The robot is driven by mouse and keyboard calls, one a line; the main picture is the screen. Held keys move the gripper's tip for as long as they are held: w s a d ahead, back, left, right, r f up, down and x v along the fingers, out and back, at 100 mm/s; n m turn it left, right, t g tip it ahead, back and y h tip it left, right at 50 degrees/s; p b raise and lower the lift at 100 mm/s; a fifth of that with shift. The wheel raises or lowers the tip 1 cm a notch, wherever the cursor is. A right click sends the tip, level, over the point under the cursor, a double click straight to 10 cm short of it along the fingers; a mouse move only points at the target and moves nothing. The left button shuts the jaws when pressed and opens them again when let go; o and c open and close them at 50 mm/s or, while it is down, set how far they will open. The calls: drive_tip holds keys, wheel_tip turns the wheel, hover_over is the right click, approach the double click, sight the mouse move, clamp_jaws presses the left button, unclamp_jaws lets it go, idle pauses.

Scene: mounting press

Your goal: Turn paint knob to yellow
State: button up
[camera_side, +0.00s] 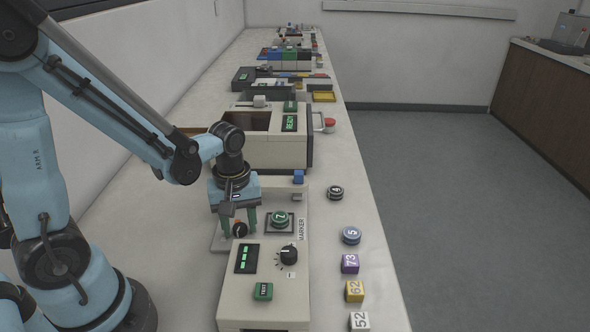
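My gripper (238,222) points down over the grey plate of the marker station, its two green fingers apart. A small dark knob with an orange-red patch (239,230) sits between and just below the fingertips. I see gaps at its sides and cannot tell whether either finger touches it. A larger black knob (288,255) with tick marks around it stands on the beige box in front. No paint label is readable, so I cannot tell which knob is the paint knob. I see no yellow mark by either knob.
A green numbered disc (280,218) sits on a square holder beside my gripper. The beige box has a green display (246,258) and a green TEST button (263,291). Several numbered pieces, including a yellow one (354,291), line the right table edge. A press (262,148) stands behind.

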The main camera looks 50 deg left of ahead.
drive_tip(key=c, duration=0.8)
drive_tip(key=shift+o, duration=0.2)
drive_tip(key=shift+m, duration=0.3)
drive_tip(key=m, duration=0.9)
drive_tip(key=shift+a+m, duration=0.1)
drive_tip(key=shift+m, duration=0.3)
drive_tip(key=m, duration=0.9)
drive_tip(key=shift+m, duration=0.3)
